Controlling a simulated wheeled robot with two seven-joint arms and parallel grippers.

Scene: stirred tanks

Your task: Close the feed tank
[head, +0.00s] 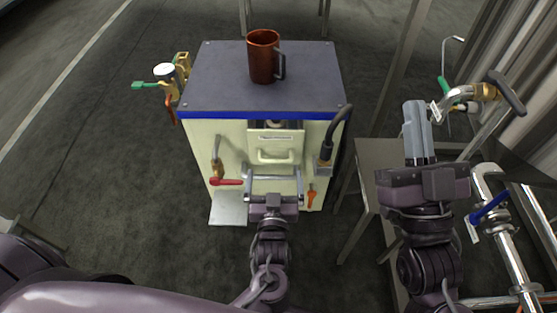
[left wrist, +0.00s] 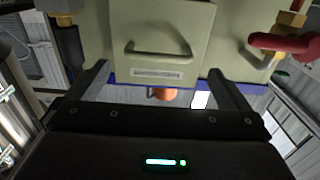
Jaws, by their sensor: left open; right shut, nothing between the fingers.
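The feed tank appears to be the cream cabinet (head: 230,135) with a grey top and a blue band. Its front has a drawer-like panel (head: 275,138) with a label and a bar handle (head: 275,157). The panel seems to stand out from the front, and a dark gap with a greyish part shows above it. In the left wrist view the panel (left wrist: 190,20) and handle (left wrist: 158,50) appear upside down. My left gripper (head: 274,173) is open, just below and in front of the handle, apparently not touching it. My right gripper (head: 414,105) is shut and empty, off to the right.
A brown mug (head: 263,57) stands on the cabinet top. A red-handled valve (head: 227,182), an orange lever (head: 311,194) and a black hose (head: 330,135) flank the panel. Pipes with a blue valve handle (head: 488,207) stand at the right, beside a grey table (head: 375,155).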

